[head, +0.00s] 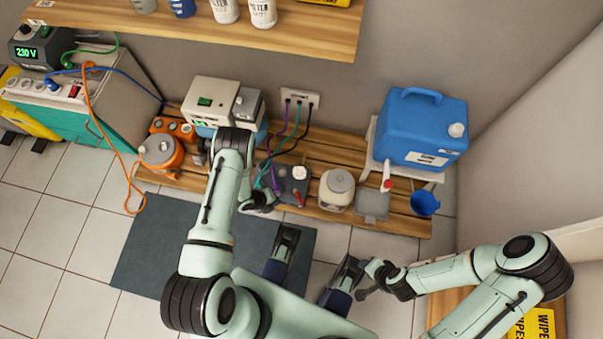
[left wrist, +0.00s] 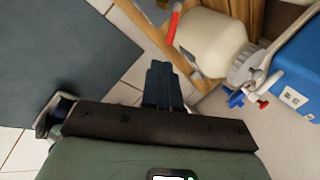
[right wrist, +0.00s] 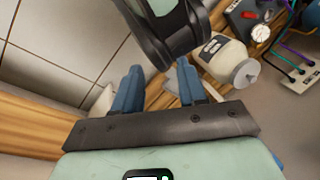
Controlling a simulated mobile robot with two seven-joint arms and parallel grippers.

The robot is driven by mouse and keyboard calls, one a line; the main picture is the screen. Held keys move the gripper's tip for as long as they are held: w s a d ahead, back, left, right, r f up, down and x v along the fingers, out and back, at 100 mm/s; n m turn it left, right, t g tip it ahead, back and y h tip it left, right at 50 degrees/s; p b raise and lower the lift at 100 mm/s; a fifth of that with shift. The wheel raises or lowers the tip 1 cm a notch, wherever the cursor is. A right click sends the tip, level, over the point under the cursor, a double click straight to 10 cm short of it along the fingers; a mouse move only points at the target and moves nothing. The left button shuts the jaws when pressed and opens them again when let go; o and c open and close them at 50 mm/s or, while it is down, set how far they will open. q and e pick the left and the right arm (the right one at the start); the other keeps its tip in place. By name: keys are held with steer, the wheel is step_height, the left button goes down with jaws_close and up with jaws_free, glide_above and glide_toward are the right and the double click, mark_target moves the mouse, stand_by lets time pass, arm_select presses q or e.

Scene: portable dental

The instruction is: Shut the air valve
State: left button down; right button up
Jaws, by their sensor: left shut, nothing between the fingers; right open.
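The air valve appears to be the red lever (head: 298,197) on the front of a grey box (head: 287,180) with a round white gauge, on the wooden bench. The red lever also shows at the top of the left wrist view (left wrist: 173,20). The gauge box shows in the right wrist view (right wrist: 256,24). My left gripper (head: 266,207) is shut and empty, just left of and below the lever, apart from it. Its closed fingers (left wrist: 158,68) show in the left wrist view. My right gripper (head: 364,288) is open and empty over the floor, with spread fingers (right wrist: 158,82).
A cream canister (head: 338,190) stands right of the gauge box. A blue water container (head: 420,130) with a red-handled tap stands further right. Coloured cables run behind the box. An orange unit (head: 160,153) sits at left. A dark mat (head: 160,235) lies on the tiles.

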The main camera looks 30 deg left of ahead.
arm_select(q)
steer(key=b, duration=0.4)
glide_toward(299, 197)
step_height(299, 197, down, 5)
steer(key=s, duration=0.2)
steer(key=shift+m, duration=0.3)
steer(key=shift+w+d+f+b, duration=0.35)
steer(key=shift+w+d, duration=0.3)
steer(key=shift+w, duration=0.1)
steer(key=shift+w+d+f+b, duration=0.35)
steer(key=shift+w+d, duration=0.25)
steer(key=shift+w, duration=0.1)
arm_select(e)
steer(key=w+d+f+h, duration=0.1)
steer(key=w+d+f, duration=0.2)
steer(key=f, duration=0.4)
steer(key=shift+d+m+t, duration=0.2)
steer(key=shift+m+t, duration=0.1)
arm_select(q)
steer(key=shift+d, duration=0.1)
arm_select(e)
steer(key=shift+w, duration=0.1)
